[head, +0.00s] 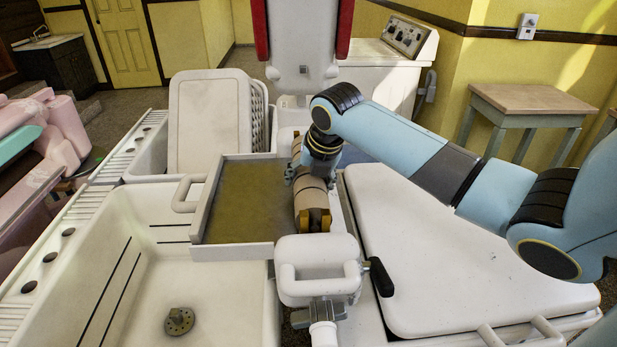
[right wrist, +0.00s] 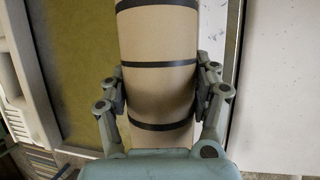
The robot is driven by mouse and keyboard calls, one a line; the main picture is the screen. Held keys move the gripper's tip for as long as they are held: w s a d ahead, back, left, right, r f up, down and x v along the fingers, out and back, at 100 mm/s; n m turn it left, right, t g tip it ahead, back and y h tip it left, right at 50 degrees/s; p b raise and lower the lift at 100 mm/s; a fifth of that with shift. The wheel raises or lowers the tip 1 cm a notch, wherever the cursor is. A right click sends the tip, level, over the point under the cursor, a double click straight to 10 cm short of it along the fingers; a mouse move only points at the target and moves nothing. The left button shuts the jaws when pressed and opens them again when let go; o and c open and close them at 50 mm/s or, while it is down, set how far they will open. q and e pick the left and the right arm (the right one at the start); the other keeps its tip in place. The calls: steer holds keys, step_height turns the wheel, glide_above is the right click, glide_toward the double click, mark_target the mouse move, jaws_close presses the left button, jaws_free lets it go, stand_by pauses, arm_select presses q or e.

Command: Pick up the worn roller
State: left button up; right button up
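The worn roller (head: 311,196) is a tan cylinder with dark bands and brownish end parts. In the head view it lies along the right edge of a shallow tray (head: 203,221) with an olive-brown bottom. My right gripper (head: 314,170) is over the roller from above, its arm coming in from the right. In the right wrist view, the roller (right wrist: 158,60) runs lengthwise between the two fingers of my right gripper (right wrist: 163,92). The finger pads sit against both its sides. Part of the roller is hidden under the gripper. My left gripper is not in view.
A white housing with a black-handled crank (head: 379,277) stands just in front of the roller. A white lid (head: 470,255) lies to the right.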

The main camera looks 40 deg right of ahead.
steer(key=c, duration=1.1)
steer(key=shift+w, duration=0.1)
jaws_close()
steer(key=shift+r, duration=0.1)
